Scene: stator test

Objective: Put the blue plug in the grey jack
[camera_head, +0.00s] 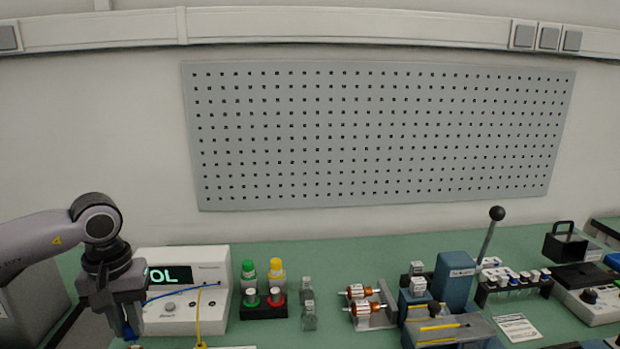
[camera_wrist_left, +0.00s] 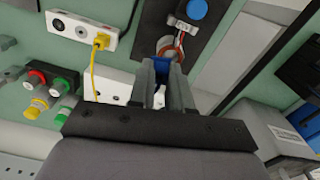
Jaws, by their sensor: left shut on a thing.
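My left gripper (camera_head: 127,332) is low at the front left, in front of the white meter. It is shut on the blue plug (camera_head: 129,331), whose blue cable runs to the meter. In the left wrist view the blue plug (camera_wrist_left: 160,63) shows between the fingers (camera_wrist_left: 160,85), partly hidden by them. A white block (camera_wrist_left: 65,25) lies up and left of the fingers there, apart from the plug. It has dark and grey round sockets, and a yellow plug (camera_wrist_left: 102,40) sits at its right end. I cannot tell for sure which socket is the grey jack (camera_wrist_left: 82,30).
The meter (camera_head: 185,290) reads "OL". A dark plate with a blue button (camera_wrist_left: 197,9) and copper-coloured wire (camera_wrist_left: 172,47) lies beyond the fingers. Coloured-cap bottles (camera_head: 263,285), rotors (camera_head: 365,303) and a lever press (camera_head: 455,280) stand to the right.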

